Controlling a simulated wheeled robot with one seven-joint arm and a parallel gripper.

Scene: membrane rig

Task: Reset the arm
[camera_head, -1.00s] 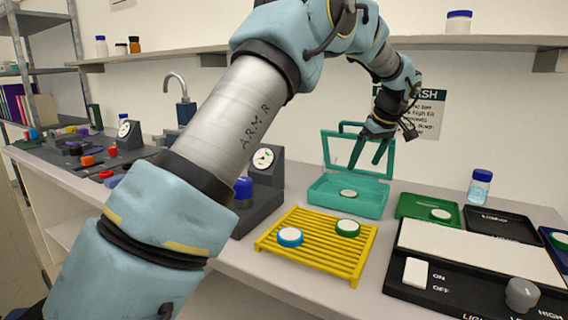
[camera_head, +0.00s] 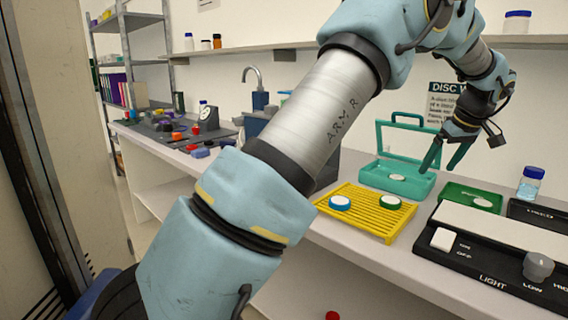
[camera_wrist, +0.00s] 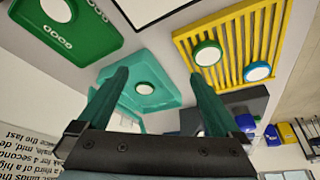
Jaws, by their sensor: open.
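My gripper (camera_head: 446,158) is open and empty, raised above the bench in front of the wall sign. Its two dark green fingers also show in the wrist view (camera_wrist: 160,95), apart with nothing between them. In the head view the fingers overlap the right part of the open teal box (camera_head: 413,187), which holds a white-topped disc (camera_head: 397,177). My arm reaches from the lower left across the head view and hides part of the bench.
A yellow slatted rack (camera_head: 366,219) holds a blue-rimmed disc (camera_head: 340,203) and a green-rimmed disc (camera_head: 390,202). A green tray (camera_head: 456,191) with a disc, a lidded bottle (camera_head: 530,184) and a light box (camera_head: 480,262) stand at right. A shelf (camera_head: 270,47) runs above.

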